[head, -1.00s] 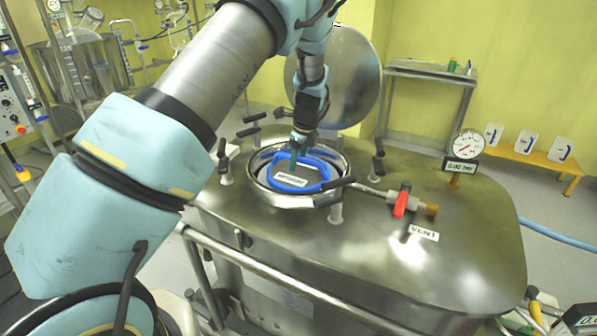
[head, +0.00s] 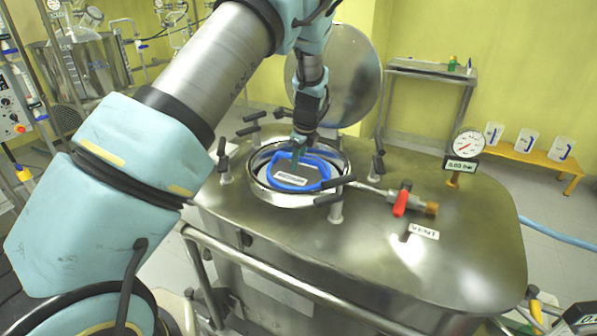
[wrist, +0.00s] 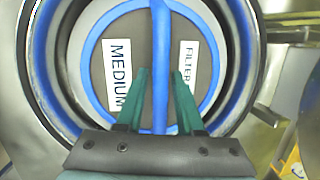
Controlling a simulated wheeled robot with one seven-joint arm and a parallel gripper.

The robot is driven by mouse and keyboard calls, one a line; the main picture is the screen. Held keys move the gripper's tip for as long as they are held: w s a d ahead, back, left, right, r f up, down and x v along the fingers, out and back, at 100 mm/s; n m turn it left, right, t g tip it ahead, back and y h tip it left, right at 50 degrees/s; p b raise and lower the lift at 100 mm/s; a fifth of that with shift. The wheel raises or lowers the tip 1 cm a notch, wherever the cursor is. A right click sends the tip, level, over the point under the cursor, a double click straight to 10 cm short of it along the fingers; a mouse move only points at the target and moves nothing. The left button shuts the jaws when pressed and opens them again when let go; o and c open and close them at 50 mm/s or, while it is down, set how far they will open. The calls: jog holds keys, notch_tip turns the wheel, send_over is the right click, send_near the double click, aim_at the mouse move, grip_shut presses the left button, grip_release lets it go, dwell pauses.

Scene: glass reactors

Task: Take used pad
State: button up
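The pad (head: 290,169) is a dark grey disc with a blue rim and a blue bar handle. It sits inside the round steel opening of the vessel (head: 430,260). In the wrist view the grey pad (wrist: 130,90) bears white labels reading MEDIUM and FILTER. The blue handle (wrist: 160,40) runs down its middle. My gripper (head: 299,157) is above the pad in the opening. In the wrist view its two green fingers (wrist: 161,73) straddle the handle, with a narrow gap seen on each side.
Black-handled clamps (head: 377,166) stand around the opening. The round lid (head: 347,80) is raised behind it. A red-handled vent valve (head: 402,198) and a gauge (head: 468,143) are to the right. A steel side table (head: 432,72) and an orange bench (head: 535,156) stand behind.

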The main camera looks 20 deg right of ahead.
grip_shut()
dwell(1.0)
